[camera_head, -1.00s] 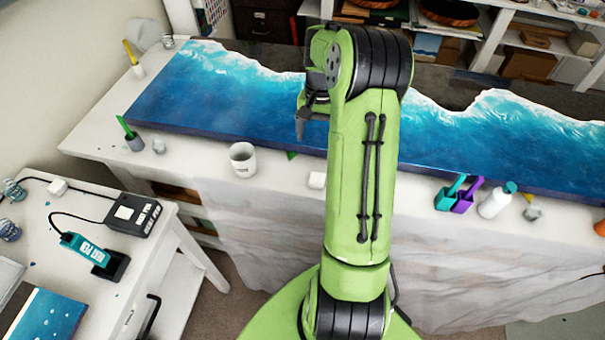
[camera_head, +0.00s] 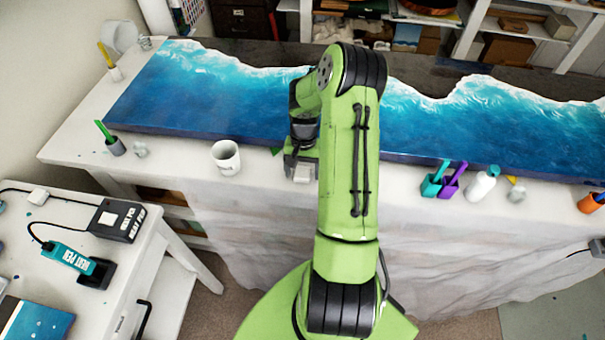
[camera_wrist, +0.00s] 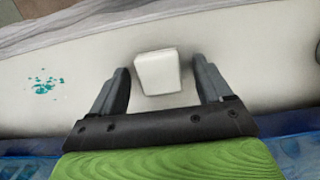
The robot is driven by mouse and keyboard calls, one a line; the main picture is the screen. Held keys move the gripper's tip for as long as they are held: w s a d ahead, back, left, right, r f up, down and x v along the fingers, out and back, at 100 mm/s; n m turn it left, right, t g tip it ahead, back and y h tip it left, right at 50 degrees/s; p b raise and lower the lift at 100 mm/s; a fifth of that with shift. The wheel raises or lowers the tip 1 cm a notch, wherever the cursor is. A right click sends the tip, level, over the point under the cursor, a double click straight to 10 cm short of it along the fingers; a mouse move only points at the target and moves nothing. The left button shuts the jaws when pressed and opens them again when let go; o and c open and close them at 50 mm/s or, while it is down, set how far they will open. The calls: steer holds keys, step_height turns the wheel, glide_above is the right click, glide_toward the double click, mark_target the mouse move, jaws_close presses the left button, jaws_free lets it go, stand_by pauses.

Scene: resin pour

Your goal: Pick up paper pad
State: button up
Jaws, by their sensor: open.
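The paper pad (camera_wrist: 158,72) is a small white block on the white table's front strip. In the wrist view it sits between the tips of my open gripper (camera_wrist: 162,85), with a gap to each finger. In the head view my gripper (camera_head: 300,170) is over the table's front edge, and the pad (camera_head: 302,174) shows just below the fingers, partly hidden by them. I cannot tell how far above the table the fingertips are.
The blue resin panel (camera_head: 210,105) lies behind. Teal (camera_head: 433,186) and purple (camera_head: 449,187) cups and a white bottle (camera_head: 482,184) stand to the right. Teal spots (camera_wrist: 43,86) mark the table.

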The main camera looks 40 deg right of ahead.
mark_target(303, 172)
steer(key=c, duration=1.1)
steer(key=shift+r, duration=0.1)
step_height(303, 172, up, 10)
steer(key=shift+f, duration=0.1)
